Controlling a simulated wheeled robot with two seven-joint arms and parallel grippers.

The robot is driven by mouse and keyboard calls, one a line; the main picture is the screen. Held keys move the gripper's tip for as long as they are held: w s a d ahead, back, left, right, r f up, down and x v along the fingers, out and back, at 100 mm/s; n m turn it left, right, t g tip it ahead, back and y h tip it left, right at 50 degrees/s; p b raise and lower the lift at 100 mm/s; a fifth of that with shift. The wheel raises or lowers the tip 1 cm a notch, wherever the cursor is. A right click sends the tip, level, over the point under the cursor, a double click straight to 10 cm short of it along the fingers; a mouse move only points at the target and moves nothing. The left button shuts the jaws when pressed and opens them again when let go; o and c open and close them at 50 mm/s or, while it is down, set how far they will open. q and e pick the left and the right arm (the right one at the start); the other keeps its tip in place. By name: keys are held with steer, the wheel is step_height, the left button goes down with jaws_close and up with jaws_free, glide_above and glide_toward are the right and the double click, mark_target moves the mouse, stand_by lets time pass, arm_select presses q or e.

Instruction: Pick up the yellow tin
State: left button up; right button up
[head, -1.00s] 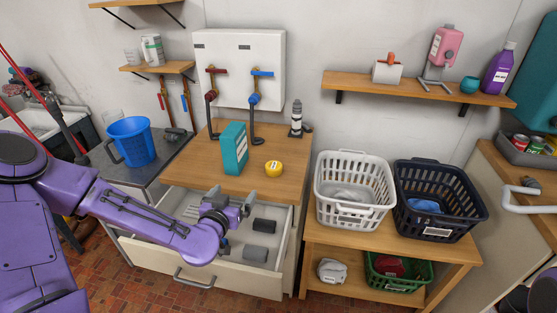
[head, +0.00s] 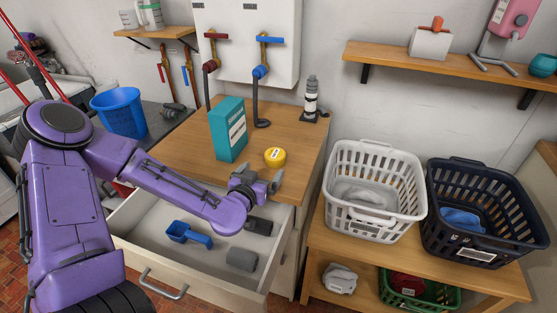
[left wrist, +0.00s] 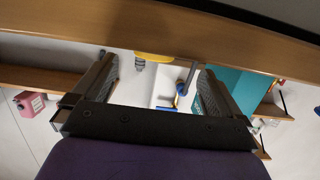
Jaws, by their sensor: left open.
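The yellow tin (head: 275,157) is a short round tin with a pale label, standing near the front edge of the wooden worktop (head: 185,155). My left gripper (head: 265,179) is open and empty, just in front of the tin at the worktop's front edge, apart from it. In the left wrist view, the tin (left wrist: 154,57) shows as a yellow strip between the two open fingers (left wrist: 158,80), partly cut off by the wooden edge. My right gripper is in neither view.
A teal box (head: 228,130) stands left of the tin. The open drawer (head: 145,222) below my left arm holds a blue scoop (head: 188,234) and grey blocks. White (head: 375,212) and dark (head: 485,228) baskets stand right.

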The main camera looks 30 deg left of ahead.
mark_target(271, 162)
arm_select(q)
steer(key=x, duration=0.8)
steer(key=shift+w+d+r, duration=0.15)
steer(key=shift+w+d, duration=0.1)
steer(key=shift+w, duration=0.25)
steer(key=shift+s+r, duration=0.1)
steer(key=c, duration=1.2)
